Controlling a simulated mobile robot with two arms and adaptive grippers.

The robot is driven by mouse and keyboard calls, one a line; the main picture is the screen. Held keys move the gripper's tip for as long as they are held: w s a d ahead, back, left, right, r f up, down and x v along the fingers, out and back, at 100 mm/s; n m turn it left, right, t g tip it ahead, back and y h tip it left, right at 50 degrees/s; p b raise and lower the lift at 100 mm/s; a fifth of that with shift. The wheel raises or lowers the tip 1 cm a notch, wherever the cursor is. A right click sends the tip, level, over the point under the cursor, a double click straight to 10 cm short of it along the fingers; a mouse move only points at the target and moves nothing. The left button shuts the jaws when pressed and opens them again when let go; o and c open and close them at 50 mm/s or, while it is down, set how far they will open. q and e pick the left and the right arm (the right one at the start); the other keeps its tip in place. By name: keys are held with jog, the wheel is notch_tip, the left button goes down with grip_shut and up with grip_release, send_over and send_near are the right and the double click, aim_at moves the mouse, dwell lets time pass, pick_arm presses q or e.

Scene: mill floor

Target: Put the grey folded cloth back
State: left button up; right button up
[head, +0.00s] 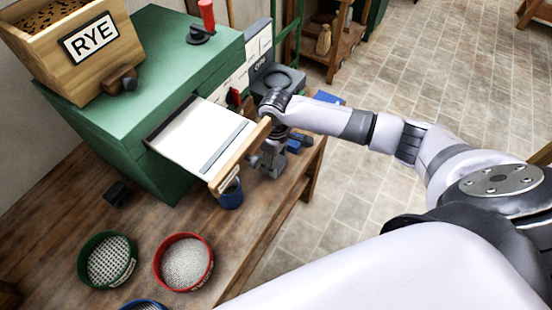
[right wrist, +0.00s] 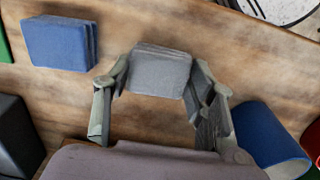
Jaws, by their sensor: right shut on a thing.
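The grey folded cloth (right wrist: 160,72) is between the two fingers of my right gripper (right wrist: 156,92) in the right wrist view, and the gripper is shut on it. The wooden bench top shows behind it; I cannot tell whether the cloth touches the wood. In the head view my right gripper (head: 268,158) is beside the open drawer's wooden front, over the bench edge, and the cloth is hard to make out there. A blue folded cloth (right wrist: 58,43) lies on the bench to the left in the wrist view. My left gripper is not in view.
A green machine (head: 150,130) has its white drawer (head: 205,135) pulled out close to my right gripper. A blue cup (head: 231,194) stands below the drawer front. A green sieve (head: 107,260) and a red sieve (head: 184,262) sit on the bench (head: 245,250). A RYE box (head: 75,45) tops the machine.

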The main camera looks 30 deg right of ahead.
jog(key=o, duration=1.1)
notch_tip(320, 180, up, 12)
jog(key=shift+b, duration=0.3)
jog(key=shift+r, duration=0.1)
